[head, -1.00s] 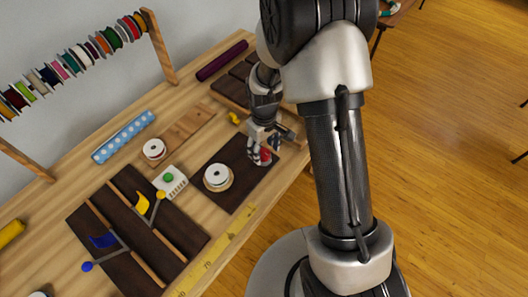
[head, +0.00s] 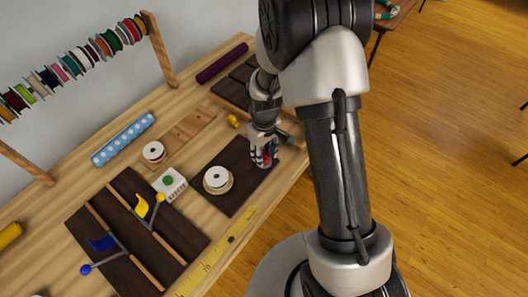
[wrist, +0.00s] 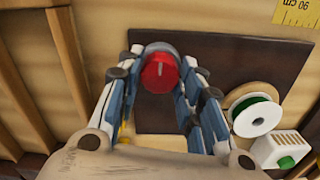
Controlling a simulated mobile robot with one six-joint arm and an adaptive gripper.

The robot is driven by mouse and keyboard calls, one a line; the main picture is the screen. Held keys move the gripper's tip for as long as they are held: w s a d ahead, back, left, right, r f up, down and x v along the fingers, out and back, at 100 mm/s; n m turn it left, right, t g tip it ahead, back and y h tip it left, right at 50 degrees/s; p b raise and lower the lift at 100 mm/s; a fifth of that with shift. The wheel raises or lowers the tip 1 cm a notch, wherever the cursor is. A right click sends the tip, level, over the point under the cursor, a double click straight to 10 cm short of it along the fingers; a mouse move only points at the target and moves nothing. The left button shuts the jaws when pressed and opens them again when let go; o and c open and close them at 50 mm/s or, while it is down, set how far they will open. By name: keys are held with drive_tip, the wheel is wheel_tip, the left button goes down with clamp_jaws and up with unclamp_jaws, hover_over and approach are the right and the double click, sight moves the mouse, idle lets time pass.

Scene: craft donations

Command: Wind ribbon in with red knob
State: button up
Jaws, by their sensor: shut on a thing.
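The red knob (wrist: 160,73) stands at one end of a dark brown board (head: 225,197). It has a pale line on its face in the wrist view. My gripper (head: 265,155) is over the knob, its fingers on both sides of it, shut on it. In the head view the fingers hide most of the knob. A white spool (head: 217,178) on a round wooden base sits on the same board. Dark green ribbon shows inside this spool in the wrist view (wrist: 258,116).
A white box with a green button (head: 171,182) stands beside the board. Yellow and blue levers (head: 159,198) stand on another dark board. A second white spool (head: 153,152), a blue dotted roll (head: 123,138) and a yellow ruler (head: 215,262) lie nearby. A spool rack (head: 162,50) stands at the back.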

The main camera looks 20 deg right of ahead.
drive_tip(key=shift+c, duration=0.7)
drive_tip(key=shift+m, duration=0.3)
drive_tip(key=m+p, duration=0.1)
drive_tip(key=m, duration=0.4)
drive_tip(key=m+p, duration=0.1)
drive_tip(key=m, duration=0.5)
drive_tip(key=shift+m, duration=0.3)
drive_tip(key=m, duration=0.6)
drive_tip(key=shift+p, duration=0.3)
drive_tip(key=m, duration=0.6)
drive_tip(key=shift+m, duration=0.4)
